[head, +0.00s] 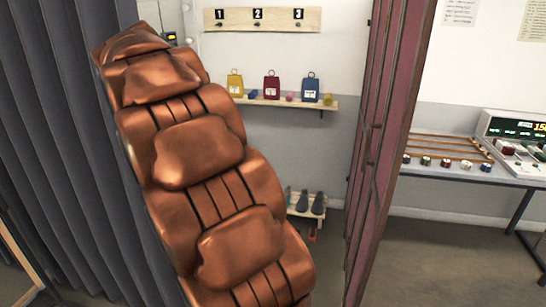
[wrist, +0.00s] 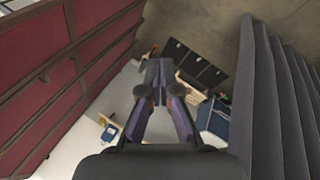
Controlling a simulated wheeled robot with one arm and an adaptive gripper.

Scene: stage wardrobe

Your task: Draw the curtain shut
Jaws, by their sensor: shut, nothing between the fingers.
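The grey pleated curtain (head: 50,120) hangs at the left of the head view, bunched in vertical folds. An opening shows between it and a dark red panel (head: 385,130) on the right. In the wrist view the curtain (wrist: 258,100) is at the right, and the red panel (wrist: 55,85) is at the left. My gripper (wrist: 158,78) is shut and empty in the wrist view, between the two, with a visible gap to the curtain. My copper-coloured arm covers part of the curtain edge and opening in the head view, where the gripper cannot be made out.
Behind the opening, a shelf (head: 285,102) holds yellow, red and blue tagged items below a numbered hook board (head: 262,19). Shoes (head: 312,202) stand on a low rack. At right, a table (head: 450,172) carries a console (head: 515,135). Floor in front of the table is clear.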

